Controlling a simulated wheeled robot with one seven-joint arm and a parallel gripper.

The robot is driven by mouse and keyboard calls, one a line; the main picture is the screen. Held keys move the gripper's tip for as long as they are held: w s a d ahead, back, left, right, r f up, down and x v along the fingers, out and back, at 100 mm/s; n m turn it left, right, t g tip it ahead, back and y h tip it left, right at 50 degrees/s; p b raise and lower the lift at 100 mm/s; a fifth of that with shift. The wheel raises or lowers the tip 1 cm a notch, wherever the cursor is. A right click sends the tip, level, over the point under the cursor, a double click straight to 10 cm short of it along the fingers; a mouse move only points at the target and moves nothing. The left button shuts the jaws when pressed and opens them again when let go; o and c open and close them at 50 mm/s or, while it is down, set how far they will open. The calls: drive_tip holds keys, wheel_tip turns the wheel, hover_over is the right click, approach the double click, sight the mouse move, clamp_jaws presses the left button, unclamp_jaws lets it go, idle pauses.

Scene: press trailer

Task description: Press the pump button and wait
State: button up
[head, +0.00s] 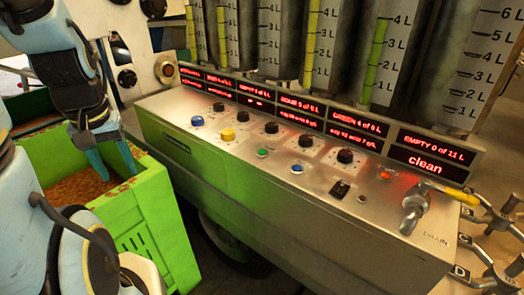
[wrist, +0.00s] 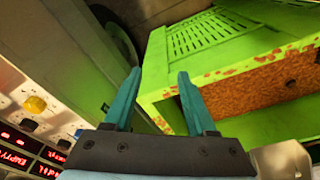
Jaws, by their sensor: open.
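A sloped metal control panel (head: 300,190) crosses the head view. It carries a blue button (head: 197,121), a yellow button (head: 228,134), a green button (head: 262,153), a small blue button (head: 297,168) and a lit orange button (head: 385,175). I cannot read which one is the pump button. My gripper (head: 118,165) is open and empty, left of the panel, over the green crate (head: 158,215). In the wrist view my gripper (wrist: 159,76) points toward the crate (wrist: 157,62), and the yellow button (wrist: 36,104) is at the left.
Several black knobs (head: 271,128) line the panel below red displays; the rightmost display (head: 427,163) reads "EMPTY 0 of 11 L clean". Graduated tubes (head: 375,60) stand behind. Brown granular material lies in the crate.

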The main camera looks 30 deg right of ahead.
clamp_jaws()
idle(1.4)
